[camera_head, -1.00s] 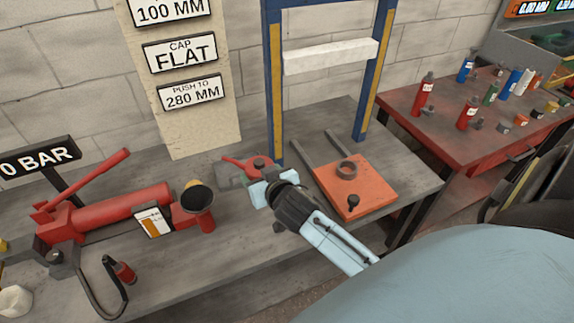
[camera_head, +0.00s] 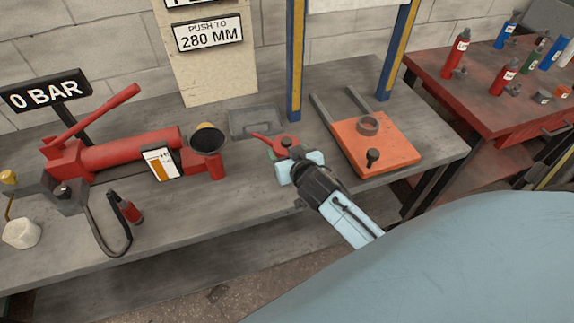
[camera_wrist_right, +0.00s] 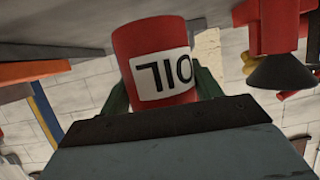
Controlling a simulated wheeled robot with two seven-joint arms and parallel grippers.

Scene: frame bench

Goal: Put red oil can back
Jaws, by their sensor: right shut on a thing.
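The red oil can (camera_head: 287,142) has a thin red spout pointing left in the head view. In the right wrist view the can (camera_wrist_right: 153,50) fills the middle, and its white label reads OIL upside down. My right gripper (camera_head: 299,167) is shut around the can's body, with a finger on each side. The can is over the bench between the grey tray (camera_head: 266,129) and the orange plate (camera_head: 392,152). I cannot tell whether its base touches the bench. The grey tray looks empty. My left gripper is not in view.
A red pump (camera_head: 120,154) with a black funnel (camera_head: 207,140) stands to the left on the bench. A blue and yellow frame post (camera_head: 295,70) rises behind the can. A red table (camera_head: 440,75) with several bottles stands at the right.

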